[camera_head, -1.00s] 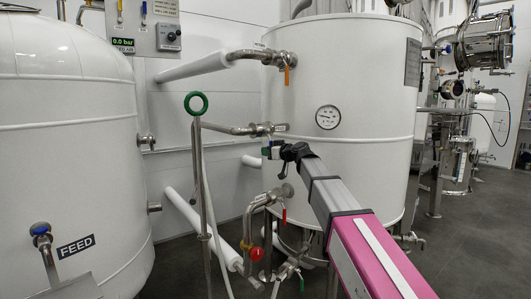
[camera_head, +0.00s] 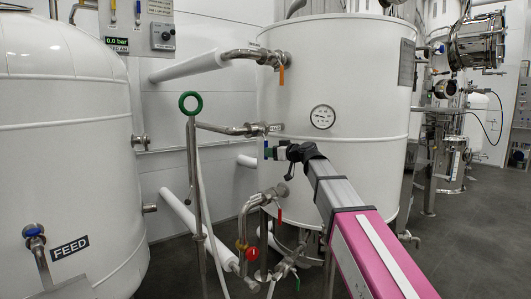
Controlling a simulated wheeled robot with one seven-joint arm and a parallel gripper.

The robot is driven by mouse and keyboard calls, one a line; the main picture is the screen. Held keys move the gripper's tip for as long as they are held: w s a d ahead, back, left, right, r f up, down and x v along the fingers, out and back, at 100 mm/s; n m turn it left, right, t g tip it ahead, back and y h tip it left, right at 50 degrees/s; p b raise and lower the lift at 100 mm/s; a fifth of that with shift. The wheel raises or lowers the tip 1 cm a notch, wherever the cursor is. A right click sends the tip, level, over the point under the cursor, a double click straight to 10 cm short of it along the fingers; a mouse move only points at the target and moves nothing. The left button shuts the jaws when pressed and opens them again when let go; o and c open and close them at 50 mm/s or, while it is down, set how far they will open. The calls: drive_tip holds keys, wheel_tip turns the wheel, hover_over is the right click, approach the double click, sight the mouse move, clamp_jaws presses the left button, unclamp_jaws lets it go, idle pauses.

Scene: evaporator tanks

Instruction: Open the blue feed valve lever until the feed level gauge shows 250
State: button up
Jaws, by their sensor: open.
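A small blue lever (camera_head: 266,150) hangs below the middle pipe valve (camera_head: 262,130) at the left side of the large white tank (camera_head: 350,180). I take it for the blue feed valve lever. My gripper (camera_head: 273,153) is open, its tips close to the lever's right side; whether they touch or surround it is too small to tell. A round dial gauge (camera_head: 322,117) is on the tank wall; its numbers are unreadable, and I cannot tell if it is the feed level gauge. A label reading FEED (camera_head: 70,248) is on the left tank, beside a blue-topped valve (camera_head: 33,231).
A pipe stand with a green ring (camera_head: 190,103) stands left of my gripper. An orange lever (camera_head: 281,75) hangs above; a red lever (camera_head: 279,215) and red knob (camera_head: 253,254) are below. A panel reading 0.0 bar (camera_head: 117,41) is upper left.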

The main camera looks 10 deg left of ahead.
drive_tip(key=v, duration=0.5)
drive_tip(key=shift+s+d, duration=0.1)
drive_tip(key=shift+d, duration=0.05)
drive_tip(key=s+d+f+m+g+h, duration=0.1)
drive_tip(key=s+d+f+m+h, duration=0.3)
drive_tip(key=f, duration=0.7)
drive_tip(key=d+f+g+h, duration=0.1)
drive_tip(key=d+f, duration=0.6)
drive_tip(key=f, duration=0.4)
drive_tip(key=s+d+f+m+g+h, duration=0.1)
drive_tip(key=s+d+f+m+h, duration=0.3)
drive_tip(key=f, duration=0.7)
drive_tip(key=s+d+f+m+g+h, duration=0.2)
drive_tip(key=s+d+f+h, duration=0.1)
drive_tip(key=s+d+f, duration=0.4)
drive_tip(key=s+d+f+m+g+h, duration=0.2)
drive_tip(key=s+d+f, duration=0.5)
drive_tip(key=d+f, duration=0.5)
drive_tip(key=shift+s+g+h, duration=0.35)
drive_tip(key=shift+g+h, duration=0.05)
drive_tip(key=shift+g, duration=0.2)
drive_tip(key=shift+a+f, duration=0.1)
